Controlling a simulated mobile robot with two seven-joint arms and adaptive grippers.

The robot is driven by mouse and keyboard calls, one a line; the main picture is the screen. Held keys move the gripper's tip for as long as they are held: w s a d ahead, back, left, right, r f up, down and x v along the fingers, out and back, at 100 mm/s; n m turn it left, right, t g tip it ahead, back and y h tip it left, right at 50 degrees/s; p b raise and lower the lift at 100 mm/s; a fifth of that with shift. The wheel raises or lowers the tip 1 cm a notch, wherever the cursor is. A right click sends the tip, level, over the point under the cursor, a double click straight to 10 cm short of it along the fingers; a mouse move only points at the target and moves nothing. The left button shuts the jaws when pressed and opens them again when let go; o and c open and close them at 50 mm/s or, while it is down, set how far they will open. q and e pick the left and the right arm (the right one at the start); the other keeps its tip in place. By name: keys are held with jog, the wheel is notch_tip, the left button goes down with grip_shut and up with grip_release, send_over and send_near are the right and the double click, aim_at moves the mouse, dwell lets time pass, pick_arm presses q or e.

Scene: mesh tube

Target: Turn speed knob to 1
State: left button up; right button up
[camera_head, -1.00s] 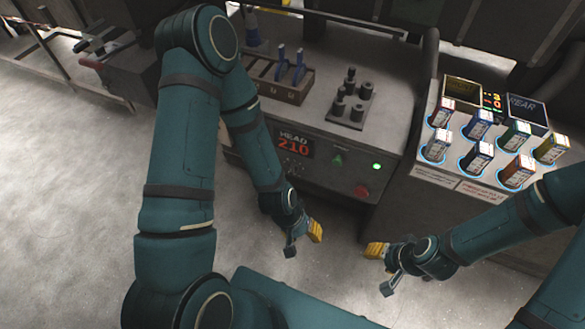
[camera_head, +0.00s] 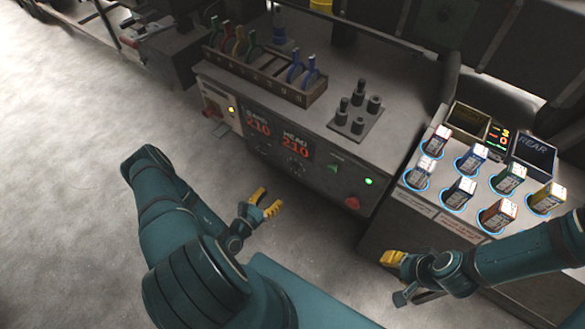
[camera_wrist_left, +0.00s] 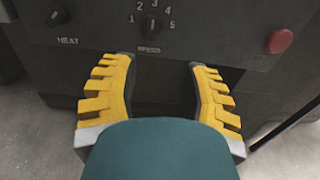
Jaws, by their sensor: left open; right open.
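The speed knob (camera_wrist_left: 152,25) is a small dark knob on the dark front panel in the left wrist view. Numbers 1 to 5 arc around it, with 1 at its left and 5 at its right, and a speed label sits below. Its grip looks roughly upright; the exact setting is hard to tell. My left gripper (camera_wrist_left: 161,62) is open and empty, its yellow fingers apart below and in front of the knob. In the head view the left gripper (camera_head: 267,201) is in front of the machine. My right gripper (camera_head: 394,276) is open and empty at the lower right.
A heat knob (camera_wrist_left: 56,16) is left of the speed knob and a red button (camera_wrist_left: 279,41) is right. The machine (camera_head: 270,125) carries a tool rack (camera_head: 283,88) and a peg plate (camera_head: 336,126). A console with several boxes (camera_head: 470,185) stands right.

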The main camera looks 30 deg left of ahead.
aim_at(291, 171)
pick_arm(q)
jog(key=shift+n+y, duration=0.3)
jog(key=shift+y, duration=0.2)
jog(key=w+b, duration=0.2)
jog(key=w, duration=1.1)
jog(key=shift+w+d+f, duration=0.1)
jog(key=shift+w+d, duration=0.05)
jog(key=shift+w, duration=0.1)
jog(key=shift+c, duration=0.3)
grip_shut()
